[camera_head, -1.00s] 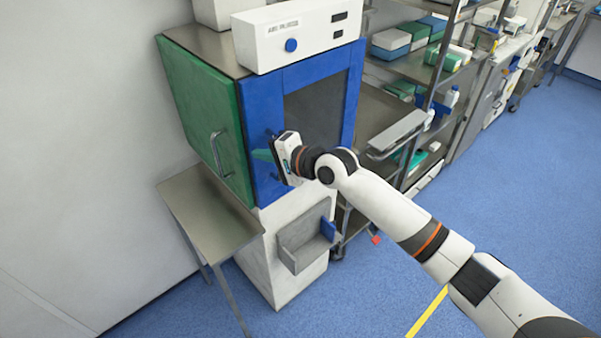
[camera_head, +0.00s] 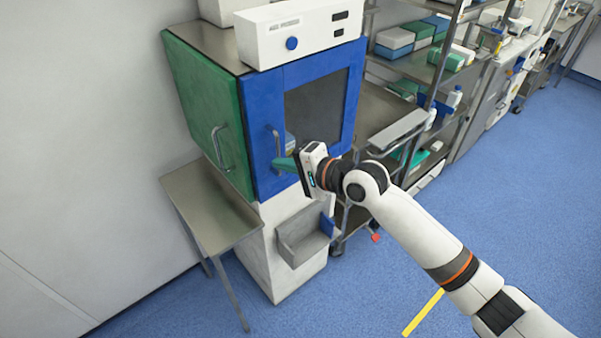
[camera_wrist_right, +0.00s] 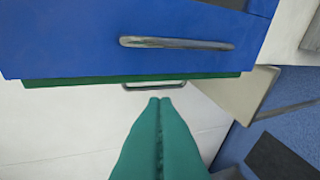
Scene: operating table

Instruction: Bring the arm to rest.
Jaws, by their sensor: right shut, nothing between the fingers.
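My right arm (camera_head: 420,229) comes in from the lower right in the head view. Its gripper (camera_head: 277,163) points left, in front of the blue door (camera_head: 262,108) of a cabinet. In the right wrist view the two green fingers (camera_wrist_right: 160,103) lie together, shut with nothing between them. There the blue door's metal handle (camera_wrist_right: 177,43) is above the fingertips, with a gap visible in the picture. The left gripper is not in view.
The cabinet has a green side door with a handle (camera_head: 221,149). A steel side table (camera_head: 209,205) stands at its left. A grey bin (camera_head: 303,244) is on the cabinet's lower front. Shelves (camera_head: 413,67) stand to the right. Blue floor (camera_head: 520,190) is open at the right.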

